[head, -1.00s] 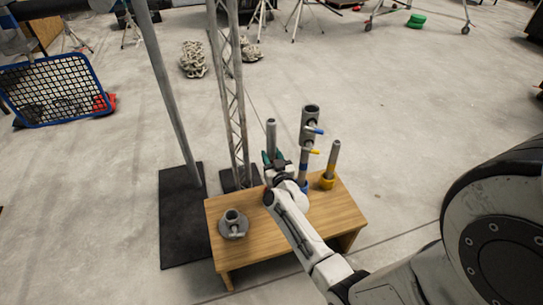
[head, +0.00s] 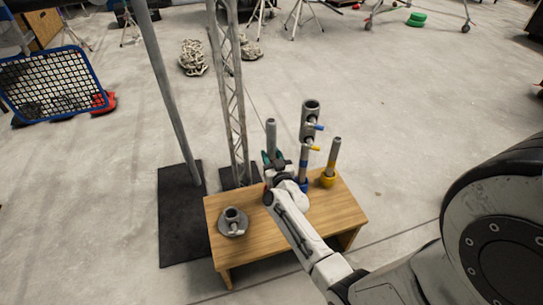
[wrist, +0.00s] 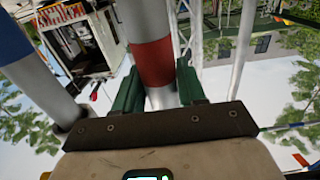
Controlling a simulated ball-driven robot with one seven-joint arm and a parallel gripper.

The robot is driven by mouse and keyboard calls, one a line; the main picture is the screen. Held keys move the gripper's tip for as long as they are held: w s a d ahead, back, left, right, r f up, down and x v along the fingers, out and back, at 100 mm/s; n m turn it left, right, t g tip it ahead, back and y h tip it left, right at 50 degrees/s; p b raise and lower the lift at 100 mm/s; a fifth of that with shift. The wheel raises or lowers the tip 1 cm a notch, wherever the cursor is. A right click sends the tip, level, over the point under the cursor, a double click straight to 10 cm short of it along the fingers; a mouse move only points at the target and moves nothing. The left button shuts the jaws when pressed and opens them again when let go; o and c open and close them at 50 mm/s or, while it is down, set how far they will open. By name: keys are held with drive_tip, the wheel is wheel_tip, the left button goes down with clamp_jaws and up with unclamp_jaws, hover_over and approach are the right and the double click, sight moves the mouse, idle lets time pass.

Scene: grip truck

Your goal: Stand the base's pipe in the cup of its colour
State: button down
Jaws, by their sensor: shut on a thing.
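My gripper (head: 274,160) is at the back edge of the wooden table, its green fingers closed around a grey pipe (head: 271,133). In the wrist view the pipe has a red band (wrist: 153,62) between the fingers. Its lower end is hidden behind my gripper, so I cannot tell whether it stands in a cup. A blue-banded pipe (head: 304,160) stands in a blue cup (head: 303,186), with a grey clamp piece on its top. A yellow-banded pipe (head: 335,152) leans slightly in a yellow cup (head: 328,180). The round grey base (head: 233,223) with an empty-looking socket sits at the table's front left.
The wooden table (head: 265,240) is clear between the base and my arm. A tall pole on a black plate (head: 182,225) and a lattice truss (head: 232,95) stand close to its left and back. The blue-banded pipe is just right of my gripper.

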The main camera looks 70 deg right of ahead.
drive_tip(key=shift+f+b, duration=0.2)
drive_tip(key=shift+b, duration=0.1)
drive_tip(key=shift+f+b, duration=1.65)
drive_tip(key=shift+f, duration=0.5)
drive_tip(key=c, duration=0.6)
unclamp_jaws()
drive_tip(key=shift+o, duration=0.2)
drive_tip(key=shift+a, duration=0.1)
drive_tip(key=p+v, duration=0.2)
drive_tip(key=v, duration=0.8)
drive_tip(key=shift+s+a+p, duration=0.2)
drive_tip(key=shift+s+p, duration=0.1)
drive_tip(key=shift+p, duration=0.05)
